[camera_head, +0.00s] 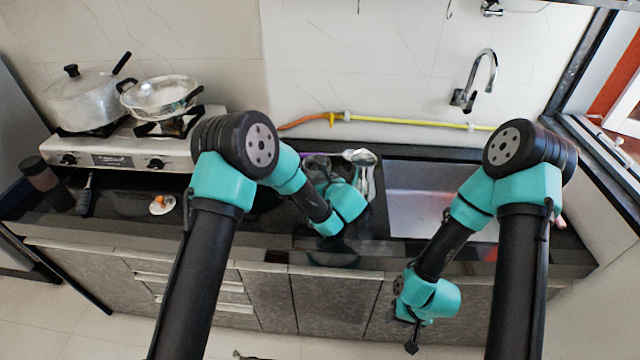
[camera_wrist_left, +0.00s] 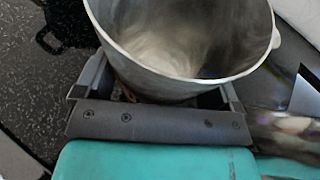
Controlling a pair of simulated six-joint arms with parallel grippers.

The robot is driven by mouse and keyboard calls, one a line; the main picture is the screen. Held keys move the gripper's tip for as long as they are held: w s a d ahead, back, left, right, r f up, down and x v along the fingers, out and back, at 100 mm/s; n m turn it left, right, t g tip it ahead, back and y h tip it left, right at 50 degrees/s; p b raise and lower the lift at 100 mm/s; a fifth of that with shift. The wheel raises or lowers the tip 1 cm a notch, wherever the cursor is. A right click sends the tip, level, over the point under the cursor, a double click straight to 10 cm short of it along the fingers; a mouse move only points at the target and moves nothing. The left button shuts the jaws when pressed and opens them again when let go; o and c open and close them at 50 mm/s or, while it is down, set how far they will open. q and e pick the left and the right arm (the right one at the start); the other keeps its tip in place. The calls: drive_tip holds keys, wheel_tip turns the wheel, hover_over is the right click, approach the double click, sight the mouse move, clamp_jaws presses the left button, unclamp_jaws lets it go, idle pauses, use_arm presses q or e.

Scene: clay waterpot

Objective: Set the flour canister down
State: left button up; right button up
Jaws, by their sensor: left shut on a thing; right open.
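In the left wrist view, a round, open-topped metal vessel, which I take for the flour canister (camera_wrist_left: 180,40), fills the upper middle. Its inside is grey and looks empty, and its base is out of sight. My left gripper (camera_wrist_left: 158,95) has a finger on each side of its near wall and is shut on it. In the head view the teal left wrist over the counter hides the fingers and most of the vessel. My right gripper (camera_head: 412,338) hangs low in front of the cabinet doors, open and away from the canister.
A dark speckled counter (camera_head: 275,240) runs across. The stove (camera_head: 120,150) at left bears a lidded pot (camera_head: 85,100) and a pan (camera_head: 160,97). Metal spoons (camera_head: 360,158) stand just right of my left wrist, beside the sink (camera_head: 415,195). A dark jar (camera_head: 48,182) stands far left.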

use_arm(q)
drive_tip(key=o, duration=1.1)
drive_tip(key=shift+f, duration=0.1)
drive_tip(key=shift+c, duration=0.2)
drive_tip(key=shift+s+d+r, duration=0.15)
drive_tip(key=shift+s+r, duration=0.05)
drive_tip(key=v, duration=1.1)
drive_tip(key=shift+s+r, duration=0.2)
drive_tip(key=shift+s, duration=0.05)
